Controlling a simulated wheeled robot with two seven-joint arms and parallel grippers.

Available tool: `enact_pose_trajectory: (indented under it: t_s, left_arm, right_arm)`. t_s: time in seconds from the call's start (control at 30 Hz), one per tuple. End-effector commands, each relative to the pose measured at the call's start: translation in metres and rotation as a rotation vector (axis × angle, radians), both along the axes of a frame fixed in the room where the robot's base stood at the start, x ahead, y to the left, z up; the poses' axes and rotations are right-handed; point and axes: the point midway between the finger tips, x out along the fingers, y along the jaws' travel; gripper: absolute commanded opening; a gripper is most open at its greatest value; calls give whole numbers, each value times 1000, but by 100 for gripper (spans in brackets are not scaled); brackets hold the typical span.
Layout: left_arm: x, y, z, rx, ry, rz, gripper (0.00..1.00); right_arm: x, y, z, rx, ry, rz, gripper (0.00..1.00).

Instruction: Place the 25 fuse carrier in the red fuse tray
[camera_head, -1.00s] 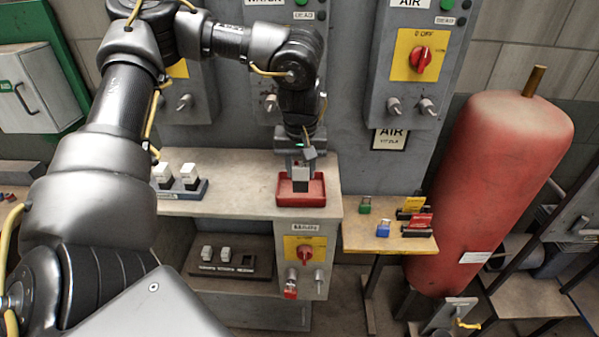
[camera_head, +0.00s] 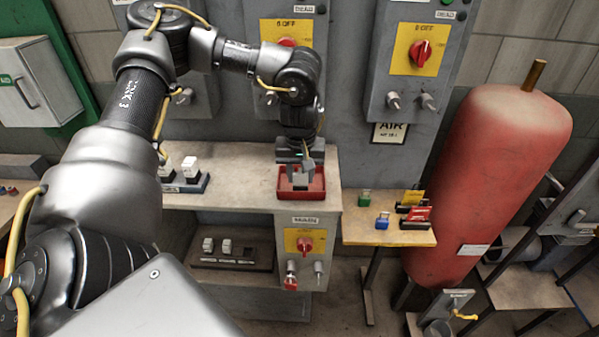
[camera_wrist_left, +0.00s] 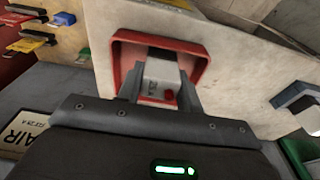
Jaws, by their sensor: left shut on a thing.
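My left gripper (camera_head: 300,180) points down over the red fuse tray (camera_head: 301,199), with its fingertips inside the tray's outline. In the left wrist view the gripper (camera_wrist_left: 160,88) is shut on a white fuse carrier (camera_wrist_left: 158,76) with a small red mark and print too small to read. The carrier sits within the red tray's rim (camera_wrist_left: 160,40); I cannot tell whether it touches the floor. The fingers hide most of it in the head view. My right gripper is not in view.
Two white carriers stand in a dark holder (camera_head: 184,188) left of the tray. A dark rack (camera_head: 232,262) with white blocks is on the shelf below. A side table (camera_head: 375,238) to the right holds coloured padlocks and tags. A red tank (camera_head: 490,180) stands beyond.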

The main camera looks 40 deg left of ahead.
Motion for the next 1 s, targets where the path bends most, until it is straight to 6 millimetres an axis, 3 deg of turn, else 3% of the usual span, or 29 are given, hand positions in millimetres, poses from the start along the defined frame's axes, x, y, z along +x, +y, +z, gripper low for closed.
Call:
enact_pose_trajectory:
  t_s: [0.03, 0.2, 0.57, 0.73, 1.0]
  left_arm:
    - [0, 0, -1, 0, 0, 0, 39]
    - [0, 0, -1, 0, 0, 0, 58]
    - [0, 0, 6, 0, -2, 0, 58]
    - [-2, -2, 32, -1, -6, 0, 58]
    - [-8, -7, 94, 1, -3, 0, 58]
  right_arm:
    - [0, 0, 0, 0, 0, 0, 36]
    - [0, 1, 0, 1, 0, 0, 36]
    - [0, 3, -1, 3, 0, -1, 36]
    - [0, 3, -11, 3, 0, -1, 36]
    - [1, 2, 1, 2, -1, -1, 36]
